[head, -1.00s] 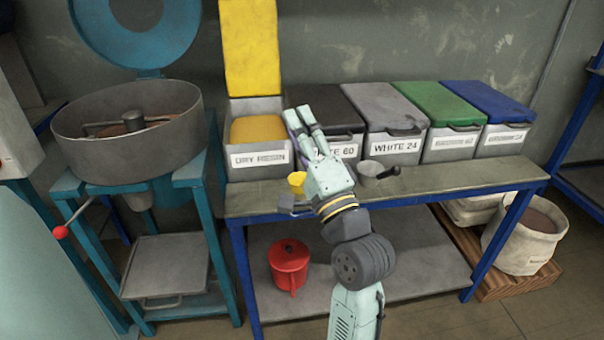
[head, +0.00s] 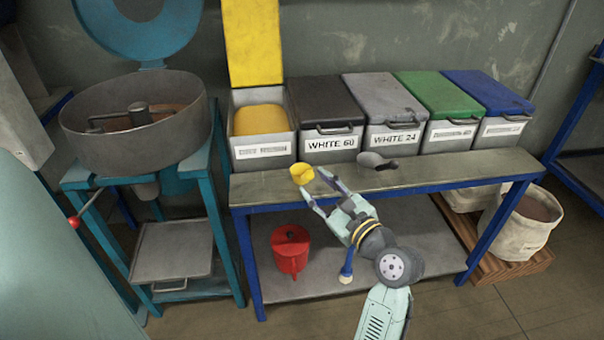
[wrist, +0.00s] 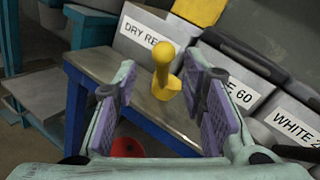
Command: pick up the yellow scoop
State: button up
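The yellow scoop (head: 301,175) is on the bench near its front edge, below the bin of yellow material. In the wrist view the yellow scoop (wrist: 164,72) shows a rounded end at the top and a narrower part below it. My gripper (head: 315,183) is at the bench's front edge, its fingers pointing at the scoop. In the wrist view my gripper (wrist: 160,82) is open, with the scoop in the gap between the purple-padded fingers or just beyond it. I cannot tell whether a finger touches it.
A grey metal scoop (head: 372,161) with a dark handle lies to the right on the bench (head: 450,176). Lidded bins line the back, including the open yellow-lidded bin (head: 262,152). A red can (head: 291,250) stands on the lower shelf. The blue mixer stand (head: 190,180) is at left.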

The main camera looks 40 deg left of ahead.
aim_at(308, 175)
jog(key=p+x, duration=0.1)
jog(key=x, duration=0.3)
jog(key=shift+w+a+r, duration=0.1)
jog(key=shift+w+a, duration=0.1)
jog(key=shift+a, duration=0.05)
jog(key=shift+c, duration=0.2)
grip_shut()
